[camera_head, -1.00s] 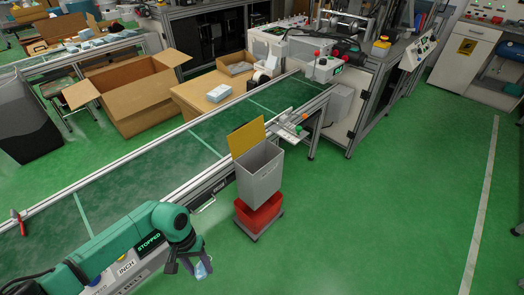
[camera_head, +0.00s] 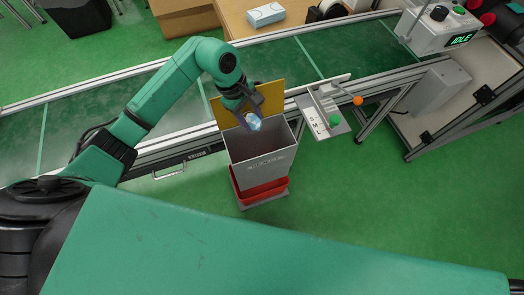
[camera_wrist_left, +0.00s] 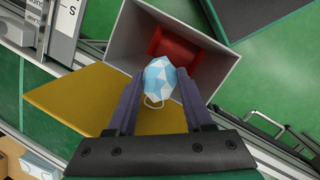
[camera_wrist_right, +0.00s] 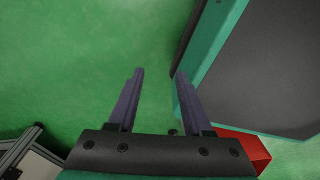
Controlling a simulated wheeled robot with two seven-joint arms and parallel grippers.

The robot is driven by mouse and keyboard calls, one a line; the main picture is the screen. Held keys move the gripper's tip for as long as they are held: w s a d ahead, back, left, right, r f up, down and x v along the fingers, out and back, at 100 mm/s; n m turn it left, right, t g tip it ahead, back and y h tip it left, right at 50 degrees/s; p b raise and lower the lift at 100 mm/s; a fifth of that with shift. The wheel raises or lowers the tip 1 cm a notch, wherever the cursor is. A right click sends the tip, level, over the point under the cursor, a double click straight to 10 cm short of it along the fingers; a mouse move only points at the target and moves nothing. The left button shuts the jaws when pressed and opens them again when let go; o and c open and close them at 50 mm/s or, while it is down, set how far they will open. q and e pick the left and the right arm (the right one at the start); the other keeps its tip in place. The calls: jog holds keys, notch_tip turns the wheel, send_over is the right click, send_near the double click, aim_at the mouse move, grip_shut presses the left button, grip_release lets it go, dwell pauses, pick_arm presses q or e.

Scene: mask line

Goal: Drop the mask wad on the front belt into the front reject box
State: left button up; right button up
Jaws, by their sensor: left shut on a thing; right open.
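The crumpled light-blue and white mask wad (camera_wrist_left: 158,77) is between the fingers of my left gripper (camera_wrist_left: 160,92), which is shut on it. In the head view the wad (camera_head: 253,122) shows at the tip of my left gripper (camera_head: 245,112), over the open top of the grey reject box (camera_head: 262,158) beside the belt. In the left wrist view the reject box (camera_wrist_left: 222,60) is open beyond the wad, with red showing inside. A yellow panel (camera_head: 268,98) stands at the box's back edge. My right gripper (camera_wrist_right: 158,100) is open and empty above green floor.
The green front belt (camera_head: 275,62) runs behind the box. A red tray (camera_head: 262,190) is under the box. A bracket with a green button (camera_head: 322,115) stands right of the box. A blue-white carton (camera_head: 266,14) lies on a table behind.

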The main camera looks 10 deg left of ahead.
pick_arm(q)
jog(key=f+b, duration=0.1)
jog(key=f, duration=0.1)
jog(key=f+b, duration=0.1)
jog(key=f, duration=0.2)
jog(key=shift+s+d, duration=0.1)
jog(key=shift+s, duration=0.1)
jog(key=shift+f+b, duration=0.15)
jog(key=shift+b, duration=0.15)
pick_arm(e)
jog(key=f, duration=0.2)
jog(key=d+f, duration=0.1)
jog(key=shift+s, duration=0.25)
pick_arm(q)
jog(key=o, duration=1.4)
jog(key=v, duration=1.4)
jog(key=shift+r, duration=0.25)
pick_arm(e)
jog(key=shift+r, duration=0.2)
jog(key=shift+a, duration=0.1)
